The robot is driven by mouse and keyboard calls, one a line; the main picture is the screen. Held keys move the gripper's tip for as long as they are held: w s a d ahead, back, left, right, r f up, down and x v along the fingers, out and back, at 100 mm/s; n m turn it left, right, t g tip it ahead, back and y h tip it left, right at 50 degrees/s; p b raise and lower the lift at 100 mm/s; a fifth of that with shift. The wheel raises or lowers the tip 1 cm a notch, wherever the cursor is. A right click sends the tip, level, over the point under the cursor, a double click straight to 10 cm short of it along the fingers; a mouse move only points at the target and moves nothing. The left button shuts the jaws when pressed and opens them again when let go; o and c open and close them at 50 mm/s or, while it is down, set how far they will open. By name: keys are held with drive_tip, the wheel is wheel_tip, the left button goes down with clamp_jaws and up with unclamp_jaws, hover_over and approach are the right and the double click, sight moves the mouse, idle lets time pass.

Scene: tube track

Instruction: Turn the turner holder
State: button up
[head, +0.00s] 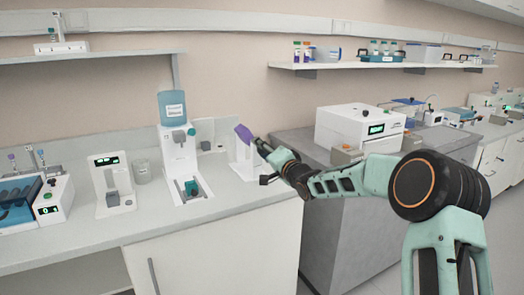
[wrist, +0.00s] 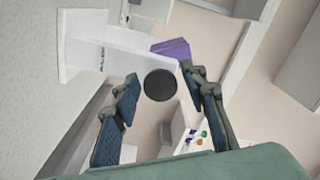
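The turner holder seems to be the white stand (head: 240,152) with a purple block (head: 244,133) at its top, near the right end of the left counter. In the wrist view the white stand (wrist: 90,45) appears sideways, with the purple block (wrist: 172,49) beside a round black disc (wrist: 160,85). My gripper (head: 262,161) is at the right side of the stand. In the wrist view my gripper (wrist: 160,75) is open, with one finger on each side of the black disc. Narrow gaps show between disc and fingers. How the disc joins the stand is partly hidden.
A white dispenser with a blue bottle (head: 172,107) stands left of the holder. A white box instrument (head: 357,126) sits on the grey counter behind my arm. The front of the left counter (head: 150,220) is clear.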

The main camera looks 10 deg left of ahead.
drive_tip(key=c, duration=0.9)
